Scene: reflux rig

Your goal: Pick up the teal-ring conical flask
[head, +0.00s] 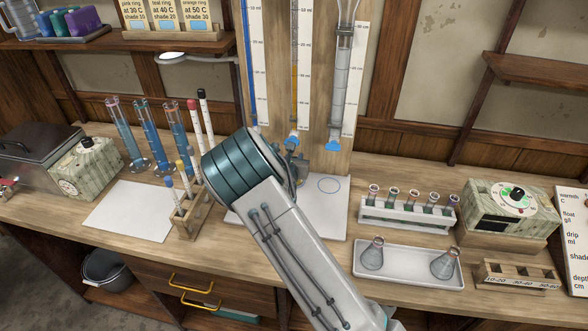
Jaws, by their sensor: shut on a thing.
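My gripper (297,165) is mostly hidden behind my own teal-banded wrist, and only a small grey part shows in front of the burette board. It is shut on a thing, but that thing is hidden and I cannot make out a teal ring. Two conical flasks stand upright in the white tray (408,283) at the right, apart from my gripper. The left flask (372,256) and the right flask (445,266) have reddish rings at their necks. The middle of the tray between them is empty.
A test-tube rack (405,217) stands behind the tray, with a dial box (510,205) to its right. A wooden rack (188,215) with tall sticks stands left of my wrist. Burettes (342,85) hang behind. The white sheet (128,210) is clear.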

